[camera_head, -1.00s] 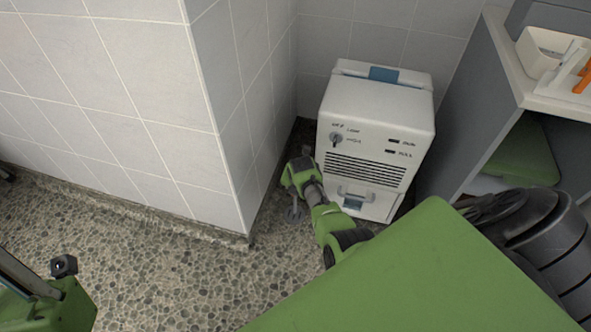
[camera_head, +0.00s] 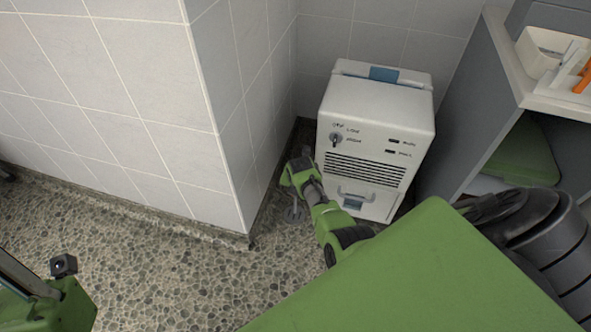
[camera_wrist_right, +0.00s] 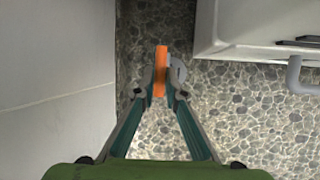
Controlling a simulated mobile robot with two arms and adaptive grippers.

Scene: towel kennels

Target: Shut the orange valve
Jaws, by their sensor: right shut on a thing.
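The orange valve handle (camera_wrist_right: 160,68) shows in the right wrist view as a narrow upright bar, with a grey curved pipe piece just to its right. My right gripper (camera_wrist_right: 160,92) is shut on the handle, one fingertip on each side of it. In the head view, my right gripper (camera_head: 293,212) is low in the corner, left of the white appliance. The orange handle cannot be made out there. My left gripper is not in view.
A white appliance (camera_head: 378,105) with a knob and vents stands in the corner. A tiled wall (camera_head: 225,150) juts out close left. A shelf unit (camera_head: 455,110) stands right. The pebble floor is clear in front.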

